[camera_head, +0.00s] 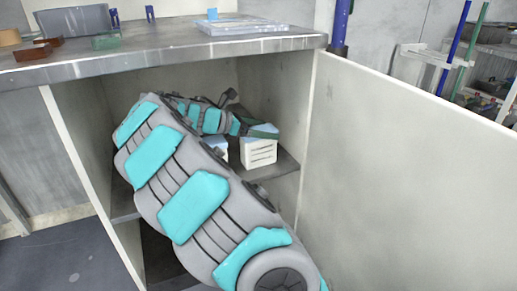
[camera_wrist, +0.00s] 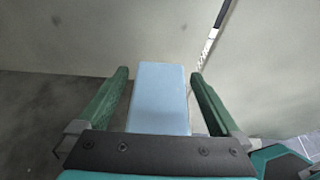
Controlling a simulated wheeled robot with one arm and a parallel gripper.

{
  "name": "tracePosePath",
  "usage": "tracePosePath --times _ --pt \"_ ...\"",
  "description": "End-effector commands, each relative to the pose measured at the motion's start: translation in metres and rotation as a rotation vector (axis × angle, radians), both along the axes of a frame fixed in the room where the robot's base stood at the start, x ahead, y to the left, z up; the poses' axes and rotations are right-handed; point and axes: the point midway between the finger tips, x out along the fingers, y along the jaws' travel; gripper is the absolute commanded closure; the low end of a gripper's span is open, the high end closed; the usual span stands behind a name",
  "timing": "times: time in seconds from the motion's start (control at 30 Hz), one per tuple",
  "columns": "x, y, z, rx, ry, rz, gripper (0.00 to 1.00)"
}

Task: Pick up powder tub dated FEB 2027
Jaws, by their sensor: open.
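A white tub with a pale blue lid (camera_head: 259,152) stands on the cabinet shelf. Its front label has dark print too small to read, so I cannot tell its date. A second white and blue tub (camera_head: 219,148) stands to its left, mostly hidden by my arm. My gripper (camera_head: 263,131) is inside the cabinet at the top of the right tub. In the wrist view my gripper (camera_wrist: 160,76) is open, with one green finger on each side of a blue lid (camera_wrist: 160,98). Narrow gaps show beside the lid; contact is not clear.
The cabinet shelf (camera_head: 285,166) is bounded by side walls, with a grey worktop (camera_head: 160,60) close above my arm. The open door (camera_head: 400,165) stands at the right. A clear tray (camera_head: 240,27), a grey bin (camera_head: 73,20) and small blocks sit on the worktop.

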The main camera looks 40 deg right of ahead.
Motion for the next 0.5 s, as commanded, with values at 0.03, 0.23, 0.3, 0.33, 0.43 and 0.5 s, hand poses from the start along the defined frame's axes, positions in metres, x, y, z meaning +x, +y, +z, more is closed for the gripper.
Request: tracePosePath --times 0.03,0.23,0.3,0.33,0.43,0.5 --pt "0.0002 0.0003 0.0006 0.000 0.000 0.000 0.00" --pt "0.0001 0.0005 0.0006 0.000 0.000 0.000 0.14" --pt "0.0001 0.0006 0.0007 0.000 0.000 0.000 0.21" --pt "0.0001 0.0006 0.0007 0.000 0.000 0.000 0.25" --pt "0.0002 0.0007 0.0007 0.000 0.000 0.000 0.36" --pt "0.0002 0.0007 0.0007 0.000 0.000 0.000 0.44"
